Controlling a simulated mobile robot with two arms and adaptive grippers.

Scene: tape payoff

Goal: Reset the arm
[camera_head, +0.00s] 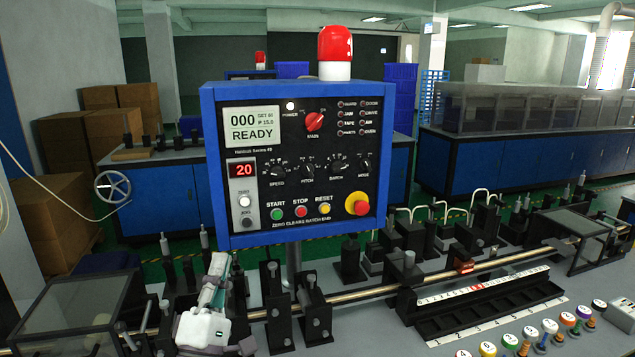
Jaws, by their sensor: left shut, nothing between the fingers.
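My left gripper (219,266) shows at the lower left in the head view, white and grey with a greenish part. It points up and away, just below the left part of the blue-framed control panel (296,222). Its fingers look shut with nothing between them. It is in front of the metal rod (345,294) and among black brackets. The panel display reads 000 and READY, and a red readout shows 20. My right gripper is not in view.
Black brackets (281,310) stand along the rod close to my left gripper. A clear-walled box (75,305) is at the left. A black slotted rack (480,315) with a white scale and several numbered, coloured pieces (488,349) are at the right.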

